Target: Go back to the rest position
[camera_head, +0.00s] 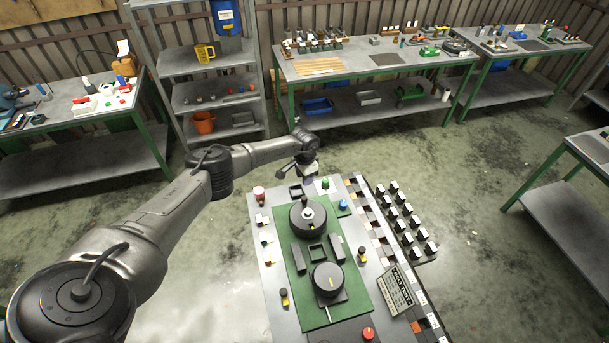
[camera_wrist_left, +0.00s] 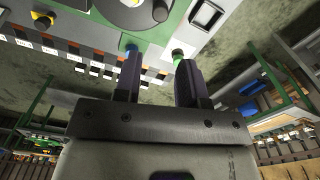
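My left arm reaches in from the left in the camera_head view. Its gripper (camera_head: 308,173) hangs over the far end of the work table (camera_head: 268,285), near a green knob (camera_head: 325,183). In the left wrist view the two dark fingers of this gripper (camera_wrist_left: 158,68) stand apart with nothing between them. The green knob (camera_wrist_left: 177,54) shows near one fingertip and a blue knob (camera_wrist_left: 131,48) near the other; I cannot tell how far off they are. My right arm and gripper are in neither view.
A green mat (camera_head: 349,308) on the table carries a large round dark part (camera_head: 298,222) and a smaller one (camera_head: 328,280). A rack of dark blocks (camera_head: 408,222) is at the right. Shelves (camera_head: 205,67) and benches stand behind; floor lies between.

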